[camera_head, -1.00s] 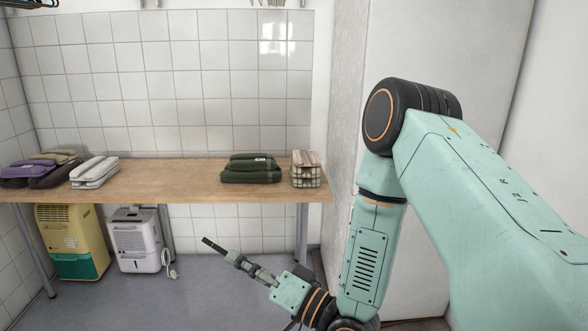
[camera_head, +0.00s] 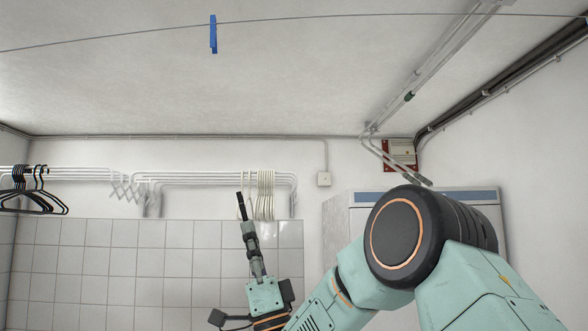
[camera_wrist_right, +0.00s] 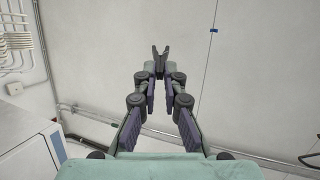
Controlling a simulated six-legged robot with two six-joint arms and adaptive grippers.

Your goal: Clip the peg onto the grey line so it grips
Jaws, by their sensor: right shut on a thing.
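A dark peg (camera_head: 241,206) is held at the tips of my right gripper (camera_head: 246,228), pointing up. In the right wrist view the dark peg (camera_wrist_right: 161,58) sticks out beyond the fingertips (camera_wrist_right: 160,73), with its forked end away from the gripper. The thin grey line (camera_head: 300,15) crosses the top of the head view, under the ceiling. In the right wrist view the line (camera_wrist_right: 208,58) runs to the right of the peg, apart from it in the picture. My left gripper is in neither view.
A blue peg (camera_head: 213,34) hangs on the line, and shows in the right wrist view (camera_wrist_right: 214,30). Black hangers (camera_head: 35,195) and a white folding rack (camera_head: 215,180) are on the back wall. Pipes run along the ceiling at right. A tall cabinet (camera_head: 480,210) stands right.

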